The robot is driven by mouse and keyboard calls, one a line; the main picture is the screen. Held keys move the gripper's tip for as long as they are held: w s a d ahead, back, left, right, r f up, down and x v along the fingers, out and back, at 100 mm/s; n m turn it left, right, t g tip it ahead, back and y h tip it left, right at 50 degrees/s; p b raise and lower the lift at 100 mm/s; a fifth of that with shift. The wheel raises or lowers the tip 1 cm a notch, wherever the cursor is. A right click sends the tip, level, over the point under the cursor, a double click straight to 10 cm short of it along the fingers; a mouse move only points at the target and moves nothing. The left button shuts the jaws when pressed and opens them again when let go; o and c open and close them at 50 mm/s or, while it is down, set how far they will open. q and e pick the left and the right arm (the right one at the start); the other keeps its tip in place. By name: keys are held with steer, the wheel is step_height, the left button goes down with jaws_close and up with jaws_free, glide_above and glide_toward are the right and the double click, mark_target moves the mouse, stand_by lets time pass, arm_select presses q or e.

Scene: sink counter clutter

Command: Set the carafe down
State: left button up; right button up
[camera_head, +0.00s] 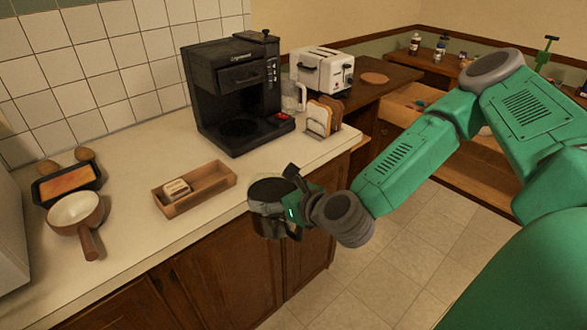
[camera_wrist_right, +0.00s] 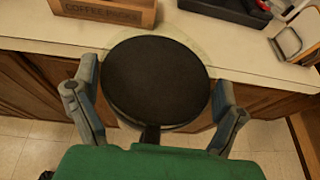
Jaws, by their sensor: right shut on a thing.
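The carafe (camera_head: 268,194) has a dark round lid and a glass body. My right gripper (camera_head: 290,203) is shut on it and holds it at the front edge of the counter (camera_head: 140,225), with its lower body in front of the cabinet doors. In the right wrist view the carafe's black lid (camera_wrist_right: 155,80) fills the space between the fingers of my right gripper (camera_wrist_right: 157,85), and its clear rim overlaps the counter edge. Whether its base touches anything is hidden. The black coffee maker (camera_head: 235,95) stands behind it on the counter. My left gripper is not in view.
A wooden coffee-packs box (camera_head: 212,184) lies left of the carafe. A toast rack (camera_head: 318,120), glass jug (camera_head: 293,97) and white toaster (camera_head: 322,72) stand at the back right. A saucepan (camera_head: 75,210) and loaf pan (camera_head: 68,183) sit at left. Bare counter lies before the coffee maker.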

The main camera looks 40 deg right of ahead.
steer(key=s+a+f, duration=0.2)
steer(key=a+f, duration=0.1)
steer(key=a, duration=0.5)
steer(key=shift+f, duration=0.4)
